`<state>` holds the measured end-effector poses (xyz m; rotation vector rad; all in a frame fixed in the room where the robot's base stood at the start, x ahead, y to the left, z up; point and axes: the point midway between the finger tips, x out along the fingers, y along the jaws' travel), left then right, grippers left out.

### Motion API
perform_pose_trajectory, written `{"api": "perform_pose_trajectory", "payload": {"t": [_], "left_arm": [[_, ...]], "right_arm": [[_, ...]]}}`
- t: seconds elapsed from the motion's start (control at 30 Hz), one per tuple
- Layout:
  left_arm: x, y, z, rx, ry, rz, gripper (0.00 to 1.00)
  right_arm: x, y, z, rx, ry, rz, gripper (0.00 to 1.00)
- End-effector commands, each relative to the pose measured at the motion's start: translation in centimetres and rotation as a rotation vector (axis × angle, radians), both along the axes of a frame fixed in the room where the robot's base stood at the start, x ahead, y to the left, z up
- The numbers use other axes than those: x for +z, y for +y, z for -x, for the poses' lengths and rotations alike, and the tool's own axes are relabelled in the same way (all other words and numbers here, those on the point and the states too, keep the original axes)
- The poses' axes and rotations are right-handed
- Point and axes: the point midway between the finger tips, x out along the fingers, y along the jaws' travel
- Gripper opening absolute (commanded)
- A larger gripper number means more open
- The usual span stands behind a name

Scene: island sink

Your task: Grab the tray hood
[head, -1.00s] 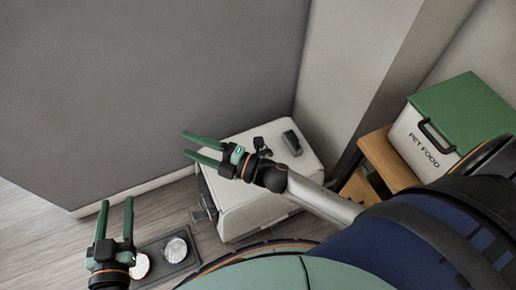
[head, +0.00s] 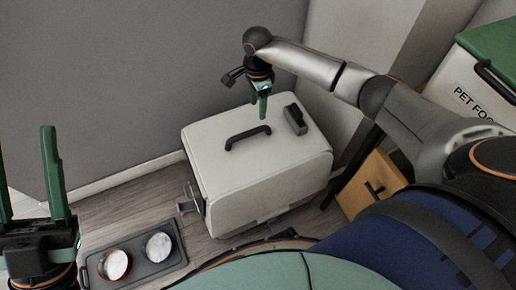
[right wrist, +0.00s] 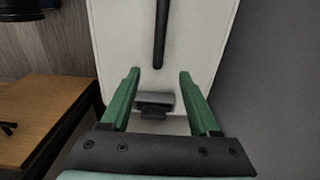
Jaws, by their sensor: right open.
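The tray hood (head: 285,158) is a white box-shaped cover on the floor against the grey wall, with a black bar handle (head: 248,136) on top. A dark grey block (head: 295,119) sits near its back right edge. My right gripper (head: 261,110) points down above the back part of the hood, open and empty. In the right wrist view the handle (right wrist: 160,35) lies beyond the open fingers (right wrist: 160,74), and the dark block (right wrist: 154,105) shows between them. My left gripper (head: 28,185) is open and empty at the far left, away from the hood.
A dark tray with two bowls (head: 132,255) lies on the floor left of the hood. A wooden cabinet (head: 372,185) and a green-lidded pet food bin (head: 470,88) stand at the right.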

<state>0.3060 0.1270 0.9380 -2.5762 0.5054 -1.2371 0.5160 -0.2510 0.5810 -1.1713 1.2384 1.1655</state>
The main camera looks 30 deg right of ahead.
Motion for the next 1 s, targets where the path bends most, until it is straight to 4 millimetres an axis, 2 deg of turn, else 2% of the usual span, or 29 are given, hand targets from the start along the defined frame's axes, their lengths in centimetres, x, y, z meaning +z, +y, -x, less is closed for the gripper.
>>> {"api": "perform_pose_trajectory", "payload": {"t": [0.4, 0.67, 0.9, 1.0], "left_arm": [[-5.2, -0.4, -0.2, -0.05, 0.04, 0.037, 0.5], [-6.2, -0.5, -0.3, -0.065, 0.055, 0.048, 0.5], [-9.0, -0.7, -0.4, -0.069, 0.066, 0.041, 0.5], [-9.8, -0.9, -0.4, -0.065, 0.067, 0.029, 0.5]], "right_arm": [[-6.5, 0.1, 0.1, -0.001, 0.002, -0.004, 0.62], [-7.8, 0.2, 0.1, -0.002, 0.001, -0.005, 0.62], [-11.3, 0.2, 0.4, -0.001, 0.002, -0.005, 0.62], [-12.2, 0.2, 0.3, -0.002, 0.001, -0.005, 0.62]]}}
